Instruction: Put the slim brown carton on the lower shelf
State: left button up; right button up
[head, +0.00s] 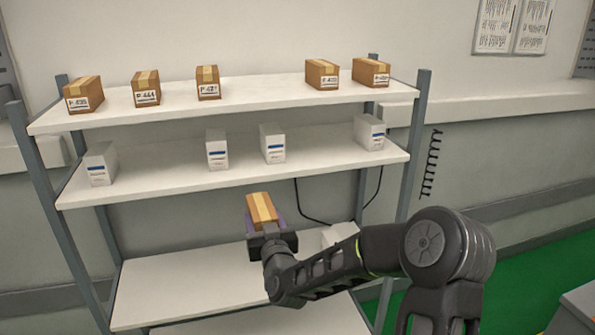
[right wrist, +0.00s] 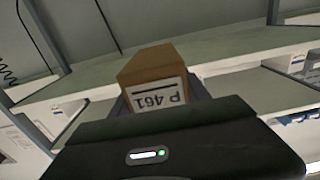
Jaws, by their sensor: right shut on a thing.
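A slim brown carton (head: 262,207) with a lighter tape strip is held in my right gripper (head: 268,228). In the right wrist view the carton (right wrist: 155,75) shows a white label, upside down, that seems to read P 461. The gripper is shut on it and holds it in front of the rack, below the shelf of white cartons and above the lower shelf (head: 180,285). The lower shelf's left part is bare; my right arm covers part of its right side. My left gripper is not in view.
Several brown cartons (head: 146,88) stand on the top shelf (head: 265,95). Several white cartons (head: 217,149) stand on the middle shelf (head: 150,186). A white object (head: 340,234) shows at the lower shelf's right, partly behind my arm. Grey rack posts (head: 409,150) bound both sides.

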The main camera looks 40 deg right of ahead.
jog(key=s+a+f+n+y, duration=0.2)
jog(key=a+f, duration=0.3)
jog(key=a, duration=0.4)
jog(key=s+a+f+n+t+y+b, duration=0.1)
jog(key=s+a+f+y, duration=0.1)
jog(key=a+f, duration=0.3)
jog(key=a+y, duration=0.1)
jog(key=a, duration=0.3)
jog(key=shift+s+f+n+y, duration=0.15)
jog(key=shift+f+n+y, duration=0.05)
jog(key=shift+n+y, duration=0.2)
